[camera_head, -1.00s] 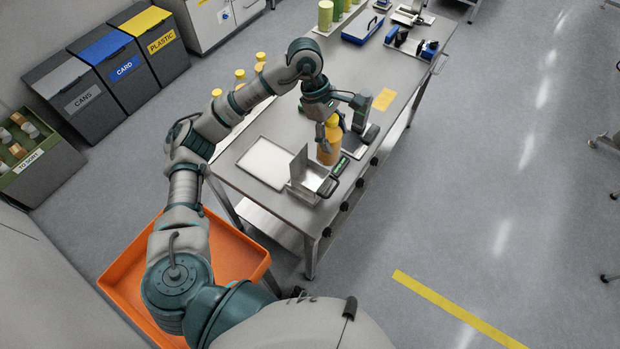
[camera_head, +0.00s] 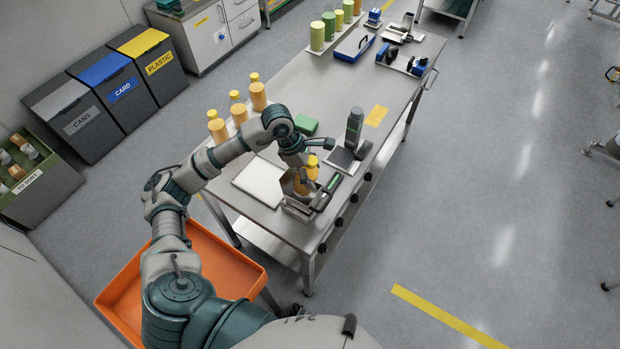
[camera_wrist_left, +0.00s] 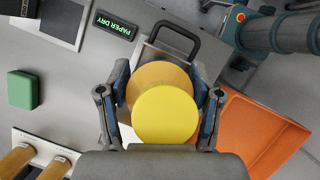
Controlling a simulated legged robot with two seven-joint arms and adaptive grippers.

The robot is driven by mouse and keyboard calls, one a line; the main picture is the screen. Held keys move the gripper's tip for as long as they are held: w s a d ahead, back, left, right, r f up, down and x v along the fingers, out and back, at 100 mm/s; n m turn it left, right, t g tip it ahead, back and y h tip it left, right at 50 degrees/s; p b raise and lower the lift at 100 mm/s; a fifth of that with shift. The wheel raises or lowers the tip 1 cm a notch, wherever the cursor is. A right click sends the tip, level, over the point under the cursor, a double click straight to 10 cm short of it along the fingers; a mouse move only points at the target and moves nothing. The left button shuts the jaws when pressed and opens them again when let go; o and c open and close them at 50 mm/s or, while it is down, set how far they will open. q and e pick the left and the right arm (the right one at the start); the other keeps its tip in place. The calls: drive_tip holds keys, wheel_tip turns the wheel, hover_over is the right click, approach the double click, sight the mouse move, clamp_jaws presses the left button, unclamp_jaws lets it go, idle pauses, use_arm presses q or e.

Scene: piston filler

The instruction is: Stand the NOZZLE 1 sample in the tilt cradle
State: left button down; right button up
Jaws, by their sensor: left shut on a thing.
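The sample, an orange bottle with a yellow cap (camera_head: 312,163), is in my left gripper (camera_head: 306,172) in the head view. In the left wrist view its yellow cap (camera_wrist_left: 165,115) and orange shoulder (camera_wrist_left: 158,78) sit between the two fingers (camera_wrist_left: 163,105), which are shut on it. The metal tilt cradle (camera_head: 297,208) is at the table's near edge. The bottle appears upright at the cradle, its lower part hidden by the cradle and gripper. I cannot tell whether its base touches the cradle floor. The cradle's dark handle (camera_wrist_left: 172,35) shows in the wrist view. My right gripper is not in view.
A pale tray (camera_head: 260,181) lies left of the cradle. A device with a dark upright column (camera_head: 354,128) stands behind it. A green block (camera_head: 306,124) and several capped bottles (camera_head: 239,110) are farther back. An orange bin (camera_head: 225,262) is below, left of the table.

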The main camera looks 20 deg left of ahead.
use_arm(q)
drive_tip(key=shift+s+f, duration=0.15)
drive_tip(key=shift+f, duration=0.25)
drive_tip(key=shift+s+a+f, duration=0.1)
drive_tip(key=shift+a+f, duration=0.05)
drive_tip(key=shift+f, duration=0.45)
drive_tip(key=shift+s+a+f, duration=0.1)
drive_tip(key=shift+a+f, duration=0.05)
drive_tip(key=shift+f, duration=0.4)
drive_tip(key=shift+a+f, duration=0.15)
drive_tip(key=shift+a, duration=0.15)
drive_tip(key=shift+c, duration=2.4)
unclamp_jaws()
drive_tip(key=shift+f, duration=0.1)
drive_tip(key=shift+o, duration=1.4)
drive_tip(key=shift+w, duration=0.15)
drive_tip(key=shift+a, duration=0.1)
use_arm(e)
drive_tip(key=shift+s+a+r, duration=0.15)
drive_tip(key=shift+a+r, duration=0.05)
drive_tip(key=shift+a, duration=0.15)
use_arm(q)
drive_tip(key=b+v, duration=0.1)
drive_tip(key=v, duration=1.1)
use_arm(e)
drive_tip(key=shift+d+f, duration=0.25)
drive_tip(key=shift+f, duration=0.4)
